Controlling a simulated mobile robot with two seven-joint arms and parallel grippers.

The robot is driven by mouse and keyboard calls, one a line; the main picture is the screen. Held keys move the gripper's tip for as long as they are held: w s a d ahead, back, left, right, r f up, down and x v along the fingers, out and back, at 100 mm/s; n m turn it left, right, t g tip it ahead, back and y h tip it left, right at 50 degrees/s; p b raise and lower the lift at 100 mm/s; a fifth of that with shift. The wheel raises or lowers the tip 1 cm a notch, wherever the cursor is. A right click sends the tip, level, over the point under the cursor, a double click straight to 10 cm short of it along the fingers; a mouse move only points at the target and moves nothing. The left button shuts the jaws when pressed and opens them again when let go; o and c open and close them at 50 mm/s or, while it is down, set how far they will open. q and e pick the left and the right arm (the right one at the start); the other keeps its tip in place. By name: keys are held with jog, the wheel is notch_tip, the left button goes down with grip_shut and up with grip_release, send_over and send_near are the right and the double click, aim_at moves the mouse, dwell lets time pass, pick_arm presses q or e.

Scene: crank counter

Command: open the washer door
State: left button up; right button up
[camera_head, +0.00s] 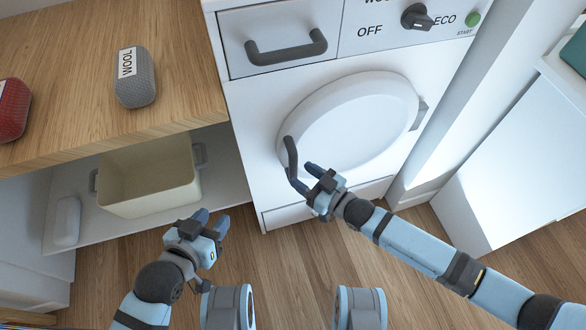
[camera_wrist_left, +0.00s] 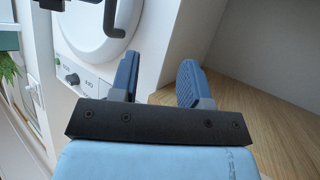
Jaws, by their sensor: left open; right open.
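The washer door (camera_head: 352,120) is a round white disc on the front of the white washer (camera_head: 250,120), and it looks closed. Its dark curved handle (camera_head: 291,158) stands at the door's left edge, and a grey hinge (camera_head: 420,113) is on the right. My right gripper (camera_head: 308,178) is open beside the handle's lower end; whether it touches the handle I cannot tell. My left gripper (camera_head: 213,222) is open and empty, low and left of the washer. The left wrist view shows its two blue fingers (camera_wrist_left: 156,84) apart, with the door (camera_wrist_left: 88,28) beyond at upper left.
A drawer with a dark handle (camera_head: 287,48) and a selector knob (camera_head: 416,17) are above the door. A cream bin (camera_head: 150,178) sits on the shelf at left, under a wooden counter (camera_head: 70,60) with a grey WOOL block (camera_head: 136,80) and a red block (camera_head: 12,108).

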aim_at(293, 169)
jog(key=shift+x, duration=2)
jog(key=shift+d, duration=0.1)
grip_shut()
